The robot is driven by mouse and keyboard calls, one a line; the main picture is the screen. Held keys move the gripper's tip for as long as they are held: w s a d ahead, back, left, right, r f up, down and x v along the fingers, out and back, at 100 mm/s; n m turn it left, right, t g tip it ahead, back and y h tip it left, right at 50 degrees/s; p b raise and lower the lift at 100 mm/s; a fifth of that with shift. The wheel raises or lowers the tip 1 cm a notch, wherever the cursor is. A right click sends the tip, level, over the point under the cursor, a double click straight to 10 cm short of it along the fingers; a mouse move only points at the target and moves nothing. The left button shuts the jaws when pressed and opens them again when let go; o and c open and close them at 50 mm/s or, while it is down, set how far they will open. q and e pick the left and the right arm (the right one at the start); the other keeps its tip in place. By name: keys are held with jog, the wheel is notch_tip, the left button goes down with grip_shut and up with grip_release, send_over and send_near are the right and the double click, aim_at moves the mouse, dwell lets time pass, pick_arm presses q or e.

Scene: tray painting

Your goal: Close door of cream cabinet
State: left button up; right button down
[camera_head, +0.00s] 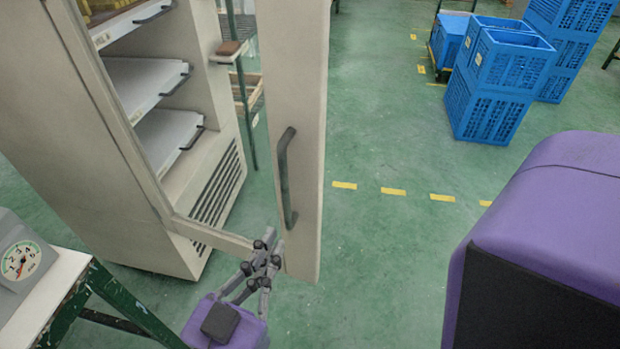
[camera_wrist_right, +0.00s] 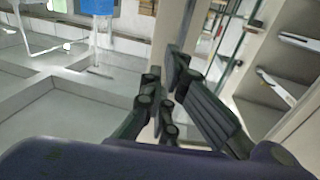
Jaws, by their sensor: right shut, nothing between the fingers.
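The cream cabinet (camera_head: 215,185) stands at the left in the head view, with its shelves showing. Its door (camera_head: 305,110) stands open toward me, a cream frame with a wide upright edge and a dark handle (camera_head: 285,180). My right gripper (camera_head: 268,258) is shut and empty at the door's lower corner, below the handle. I cannot tell whether it touches the door. In the right wrist view the shut fingers (camera_wrist_right: 178,90) are in front of a cream upright, with cabinet shelves (camera_wrist_right: 285,90) at the right. My left gripper is not in view.
Blue crates (camera_head: 490,95) are stacked at the back right. A gauge (camera_head: 20,260) on a green-legged stand (camera_head: 95,285) is at the lower left. Green floor with yellow dashes (camera_head: 393,191) is clear right of the door.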

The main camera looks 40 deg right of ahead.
aim_at(309, 181)
jog(key=x, duration=1.3)
jog(key=shift+w+d+f+p, duration=0.15)
jog(key=shift+w+p, duration=0.1)
jog(key=shift+p, duration=0.15)
jog(key=shift+d, duration=0.1)
